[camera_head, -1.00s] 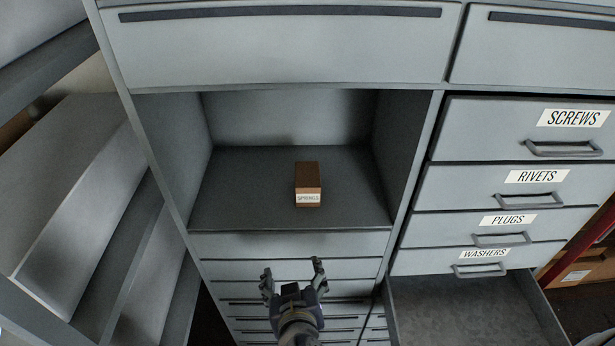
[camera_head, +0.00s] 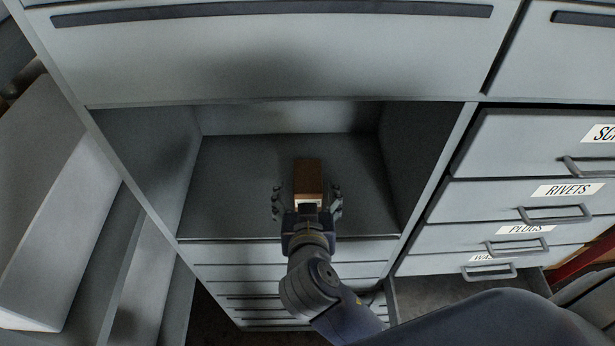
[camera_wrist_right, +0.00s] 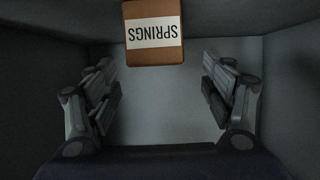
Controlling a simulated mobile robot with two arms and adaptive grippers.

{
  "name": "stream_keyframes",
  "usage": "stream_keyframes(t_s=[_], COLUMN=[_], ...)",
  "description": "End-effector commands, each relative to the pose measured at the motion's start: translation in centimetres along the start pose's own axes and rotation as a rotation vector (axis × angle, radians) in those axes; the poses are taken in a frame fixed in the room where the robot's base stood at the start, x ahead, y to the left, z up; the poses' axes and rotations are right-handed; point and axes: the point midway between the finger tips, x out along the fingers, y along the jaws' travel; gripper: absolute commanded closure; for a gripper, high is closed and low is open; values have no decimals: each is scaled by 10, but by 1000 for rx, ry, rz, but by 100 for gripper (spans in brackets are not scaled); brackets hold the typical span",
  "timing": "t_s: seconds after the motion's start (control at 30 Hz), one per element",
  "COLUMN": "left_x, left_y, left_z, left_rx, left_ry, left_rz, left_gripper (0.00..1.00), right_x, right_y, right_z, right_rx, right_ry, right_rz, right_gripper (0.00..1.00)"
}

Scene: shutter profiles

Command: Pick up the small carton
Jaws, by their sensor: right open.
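The small brown carton (camera_head: 308,176) stands on the floor of the open cabinet compartment in the head view. Its white SPRINGS label faces out and shows in the right wrist view, where the carton (camera_wrist_right: 154,51) is at the top centre. My right gripper (camera_head: 307,193) is open, with one finger on each side of the carton's near end in the head view. In the right wrist view the open fingers (camera_wrist_right: 160,80) show gaps on both sides of the carton, and it appears just beyond them. My left gripper is not in view.
The compartment (camera_head: 235,190) has side walls close to left and right and a front edge below the gripper. Labelled drawers, including RIVETS (camera_head: 560,196), are at right, with an open drawer (camera_head: 430,294) below. A grey shelf unit (camera_head: 50,230) stands at left.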

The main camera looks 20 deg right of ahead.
Motion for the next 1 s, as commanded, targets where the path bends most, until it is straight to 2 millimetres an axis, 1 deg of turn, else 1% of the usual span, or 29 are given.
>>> stream_keyframes(t_s=[0.03, 0.1, 0.23, 0.37, 0.47, 0.6, 0.73, 0.93, 0.97, 1.0], left_x=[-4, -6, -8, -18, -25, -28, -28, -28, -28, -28], left_y=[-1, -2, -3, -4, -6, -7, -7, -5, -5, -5], left_z=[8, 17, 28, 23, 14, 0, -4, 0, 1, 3], left_rx=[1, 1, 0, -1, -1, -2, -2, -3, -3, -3], left_ry=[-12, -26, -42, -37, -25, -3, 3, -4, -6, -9], left_rz=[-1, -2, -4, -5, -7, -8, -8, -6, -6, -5], left_gripper=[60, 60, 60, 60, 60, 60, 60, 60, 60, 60], right_x=[7, 15, 22, 36, 51, 66, 73, 73, 73, 73], right_y=[0, 0, 1, 4, 6, 4, 4, 4, 4, 4], right_z=[-2, -2, -1, -5, -6, -3, -2, -1, -1, -1], right_rx=[-4, -3, -2, -6, -6, -3, -1, 0, 0, 0], right_ry=[3, 2, 0, 3, 2, 1, 0, 0, 0, 0], right_rz=[1, 0, 1, 2, 3, 0, 0, 0, 0, 0], right_gripper=[25, 25, 25, 25, 25, 25, 25, 25, 32, 41])
